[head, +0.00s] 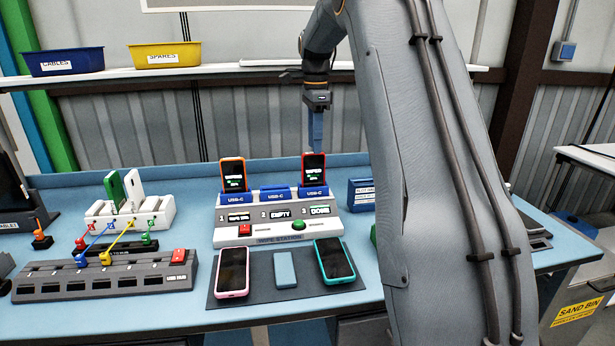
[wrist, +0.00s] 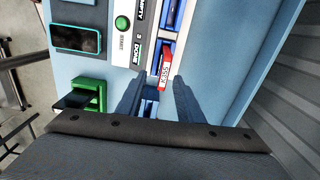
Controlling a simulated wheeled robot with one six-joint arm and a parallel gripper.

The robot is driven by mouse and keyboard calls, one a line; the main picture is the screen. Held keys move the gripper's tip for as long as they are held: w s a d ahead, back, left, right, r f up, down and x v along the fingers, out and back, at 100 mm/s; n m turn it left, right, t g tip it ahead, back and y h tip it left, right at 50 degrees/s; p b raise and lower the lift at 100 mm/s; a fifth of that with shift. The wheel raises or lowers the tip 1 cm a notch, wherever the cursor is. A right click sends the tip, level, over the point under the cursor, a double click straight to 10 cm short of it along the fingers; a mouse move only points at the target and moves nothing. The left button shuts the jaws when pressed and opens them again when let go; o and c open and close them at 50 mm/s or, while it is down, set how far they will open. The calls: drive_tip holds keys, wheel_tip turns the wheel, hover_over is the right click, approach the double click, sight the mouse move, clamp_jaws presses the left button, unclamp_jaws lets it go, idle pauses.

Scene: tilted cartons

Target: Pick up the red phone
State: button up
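The red phone (head: 314,168) stands upright in the third USB-C slot of the white station (head: 250,237), above the display reading DONE. In the wrist view the red phone (wrist: 166,70) shows from above as a narrow red edge, just beyond the fingertips. My gripper (head: 317,148) hangs above and close to the phone in the head view. In the wrist view my gripper (wrist: 157,84) has its two dark fingers apart with nothing held between them. Whether a finger touches the phone I cannot tell.
An orange phone (head: 232,175) stands in slot 1; slot 2 reads EMPTY. A pink phone (head: 232,271), a light blue block (head: 285,268) and a teal phone (head: 334,260) lie on a dark mat in front. A green holder (wrist: 92,93) stands near my gripper.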

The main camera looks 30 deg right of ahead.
sight(313, 166)
drive_tip(key=shift+w+d+f+m+b, duration=0.3)
drive_tip(key=shift+w+f+b, duration=0.1)
drive_tip(key=shift+w+f, duration=0.1)
drive_tip(key=shift+f, duration=0.2)
drive_tip(key=shift+s+a+f+p, duration=0.15)
drive_tip(key=shift+f+p, duration=0.6)
drive_tip(key=shift+f, duration=1.1)
drive_tip(key=shift+a+f+p, duration=0.2)
drive_tip(key=shift+f+p, duration=0.5)
drive_tip(key=shift+f, duration=1.15)
clamp_jaws()
